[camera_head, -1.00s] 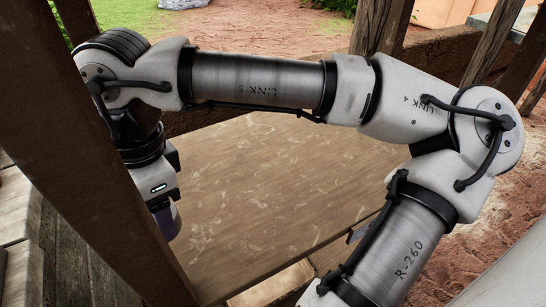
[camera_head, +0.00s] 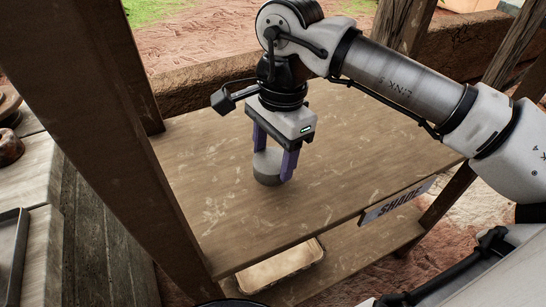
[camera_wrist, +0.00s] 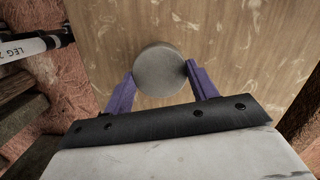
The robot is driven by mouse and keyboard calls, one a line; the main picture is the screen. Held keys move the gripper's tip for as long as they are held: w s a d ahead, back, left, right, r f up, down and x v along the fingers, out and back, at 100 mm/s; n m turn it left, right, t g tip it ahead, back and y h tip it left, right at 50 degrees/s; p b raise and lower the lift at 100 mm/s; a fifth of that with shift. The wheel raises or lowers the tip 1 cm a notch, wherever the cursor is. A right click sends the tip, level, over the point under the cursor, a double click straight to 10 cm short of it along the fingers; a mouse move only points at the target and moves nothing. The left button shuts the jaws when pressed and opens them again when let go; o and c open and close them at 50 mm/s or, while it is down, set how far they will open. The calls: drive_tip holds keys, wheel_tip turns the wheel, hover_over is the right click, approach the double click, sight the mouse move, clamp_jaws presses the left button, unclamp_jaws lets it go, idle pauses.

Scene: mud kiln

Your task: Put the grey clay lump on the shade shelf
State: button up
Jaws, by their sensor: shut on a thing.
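The grey clay lump (camera_head: 267,168) is a short round cylinder between the purple fingers of my gripper (camera_head: 275,160). My gripper is shut on it, one finger on each side. In the wrist view the lump (camera_wrist: 159,69) shows its round face between the fingertips (camera_wrist: 160,75). The shade shelf (camera_head: 350,155) is a wooden board with a sign reading SHADE on its front edge. The lump is over the left-middle part of the board, very low; I cannot tell whether it touches the wood.
A wooden post (camera_head: 110,130) stands close at the left of the shelf. A lower board holds a pale tray (camera_head: 280,266). At the far left, a bench carries a dark tray (camera_head: 12,258) and a brown ring-like object (camera_head: 9,147). The rest of the shelf top is bare.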

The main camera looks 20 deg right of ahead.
sight(278, 157)
drive_tip(key=shift+f, duration=0.75)
drive_tip(key=shift+f, duration=0.15)
drive_tip(key=o, duration=1.2)
drive_tip(key=shift+w+d+r+p, duration=0.1)
drive_tip(key=shift+d+r+p, duration=0.1)
drive_tip(key=shift+r, duration=1.1)
drive_tip(key=shift+s+d+r+p, duration=0.1)
drive_tip(key=shift+r+p, duration=0.05)
drive_tip(key=shift+r, duration=1.15)
drive_tip(key=shift+w+d+r+p, duration=0.1)
drive_tip(key=shift+d+r+p, duration=0.1)
drive_tip(key=shift+r, duration=1.1)
